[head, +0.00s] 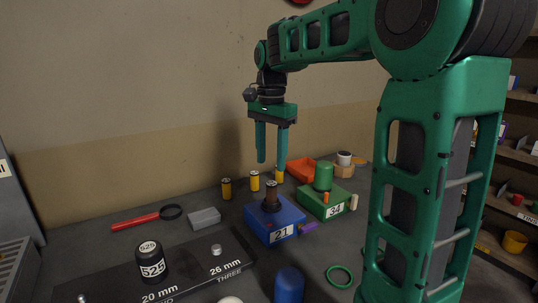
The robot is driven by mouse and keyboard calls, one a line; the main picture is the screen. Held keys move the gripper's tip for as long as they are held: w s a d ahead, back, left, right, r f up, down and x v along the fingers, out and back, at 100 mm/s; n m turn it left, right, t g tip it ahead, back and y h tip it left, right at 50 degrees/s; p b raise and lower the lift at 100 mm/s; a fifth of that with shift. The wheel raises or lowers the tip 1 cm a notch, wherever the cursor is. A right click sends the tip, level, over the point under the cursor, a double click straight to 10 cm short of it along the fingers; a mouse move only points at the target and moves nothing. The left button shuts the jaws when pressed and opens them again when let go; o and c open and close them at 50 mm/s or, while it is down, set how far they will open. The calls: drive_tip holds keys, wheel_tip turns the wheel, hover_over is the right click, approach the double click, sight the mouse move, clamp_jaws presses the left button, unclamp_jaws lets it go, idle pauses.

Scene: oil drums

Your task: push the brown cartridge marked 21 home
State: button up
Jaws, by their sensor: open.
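The block carries a white label reading 21; I cannot read a mark on the cartridge.
A green block (327,207) marked 34 with a green cylinder stands right of the blue block. Several yellow-and-black cylinders stand behind. A dark board (190,262) and blue cylinder (289,285) are in front.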

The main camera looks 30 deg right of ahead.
sight(271, 183)
wheel_tip(271, 183, down, 10)
drive_tip(key=shift+r, duration=0.15)
idle(0.3)
drive_tip(key=c, duration=1.2)
